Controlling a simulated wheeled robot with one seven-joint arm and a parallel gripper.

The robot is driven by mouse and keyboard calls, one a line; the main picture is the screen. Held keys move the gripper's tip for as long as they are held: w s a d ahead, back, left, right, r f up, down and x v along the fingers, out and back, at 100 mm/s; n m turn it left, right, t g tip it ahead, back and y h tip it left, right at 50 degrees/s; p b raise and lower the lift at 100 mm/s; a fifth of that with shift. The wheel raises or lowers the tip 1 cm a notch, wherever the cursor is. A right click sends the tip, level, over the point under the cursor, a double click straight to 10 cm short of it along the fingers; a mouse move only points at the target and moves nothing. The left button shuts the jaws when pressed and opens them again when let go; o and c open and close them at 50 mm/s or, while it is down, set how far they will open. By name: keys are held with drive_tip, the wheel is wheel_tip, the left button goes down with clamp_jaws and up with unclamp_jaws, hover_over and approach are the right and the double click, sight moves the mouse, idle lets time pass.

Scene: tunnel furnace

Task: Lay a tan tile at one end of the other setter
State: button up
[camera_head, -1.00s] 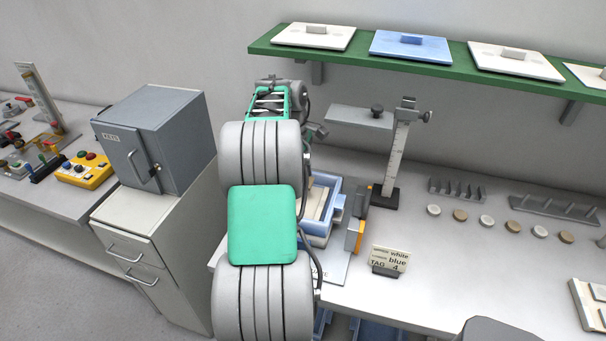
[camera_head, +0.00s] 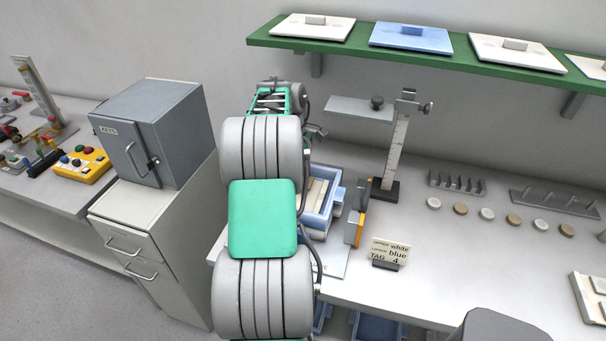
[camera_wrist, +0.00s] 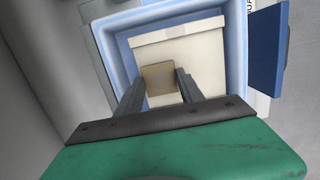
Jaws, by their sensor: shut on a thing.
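In the wrist view my gripper (camera_wrist: 162,84) is shut on a small square tan tile (camera_wrist: 159,77), which sits between its fingertips. Behind the tile lies a cream setter (camera_wrist: 200,47) inside a blue tray (camera_wrist: 118,22). I cannot tell whether the tile touches the setter. In the head view the blue tray (camera_head: 336,199) stands on the bench with part of the cream setter (camera_head: 317,195) showing. My arm hides the rest of the tray, the gripper and the tile there.
A height gauge (camera_head: 394,150) and an orange-edged block (camera_head: 357,222) stand right of the tray. A card reading white, blue, TAG 4 (camera_head: 388,253) stands in front. Several round discs (camera_head: 487,214) line the bench. A green shelf (camera_head: 350,50) holds lids above. A grey box (camera_head: 150,130) is left.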

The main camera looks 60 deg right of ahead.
drive_tip(key=shift+f, duration=0.35)
idle(0.3)
drive_tip(key=o, duration=1.4)
